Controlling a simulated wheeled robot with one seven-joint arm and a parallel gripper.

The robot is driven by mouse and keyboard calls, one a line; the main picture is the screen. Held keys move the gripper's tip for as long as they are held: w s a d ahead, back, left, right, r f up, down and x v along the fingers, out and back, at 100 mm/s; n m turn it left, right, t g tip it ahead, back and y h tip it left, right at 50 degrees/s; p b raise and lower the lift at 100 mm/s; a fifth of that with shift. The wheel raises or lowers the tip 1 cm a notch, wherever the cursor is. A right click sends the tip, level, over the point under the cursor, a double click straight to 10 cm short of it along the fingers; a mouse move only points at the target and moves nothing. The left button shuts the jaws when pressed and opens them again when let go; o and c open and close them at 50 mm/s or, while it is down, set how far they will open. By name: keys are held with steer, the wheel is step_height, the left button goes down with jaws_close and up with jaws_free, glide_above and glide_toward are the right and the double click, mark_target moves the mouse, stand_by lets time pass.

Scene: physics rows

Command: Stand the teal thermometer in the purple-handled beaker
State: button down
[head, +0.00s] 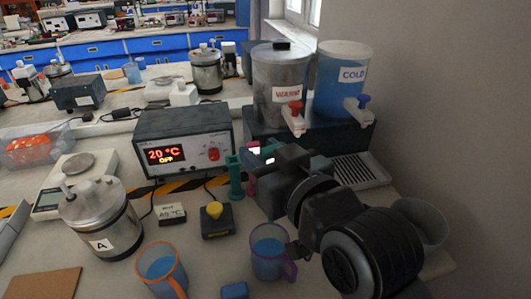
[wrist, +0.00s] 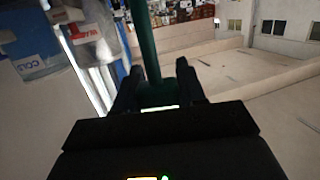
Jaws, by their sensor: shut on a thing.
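The teal thermometer (wrist: 147,50) shows in the wrist view as a dark teal rod between the fingers of my gripper (wrist: 158,88), which is shut on it. In the head view my gripper (head: 256,166) is in front of the heater box, and its own dark body hides most of the grip. The purple-handled beaker (head: 268,246) stands on the bench below and nearer than the gripper, with blue liquid inside. Its purple handle points right, partly beside my arm. The thermometer is apart from this beaker. The thermometer's lower end cannot be made out.
An upright teal piece (head: 235,178) and pink parts sit beside the gripper. An orange-rimmed beaker (head: 160,266), a yellow-knobbed box (head: 216,222) and a blue block (head: 234,290) are near the purple-handled beaker. The heater box (head: 184,139) and dispensers (head: 343,85) stand behind.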

step_height(320, 180, down, 13)
steer(key=b, duration=0.9)
stand_by(0.7)
steer(key=shift+r, duration=0.1)
steer(key=c, duration=0.6)
jaws_free()
steer(key=shift+s, duration=0.1)
steer(key=shift+b+v, duration=0.5)
steer(key=shift+v, duration=3.35)
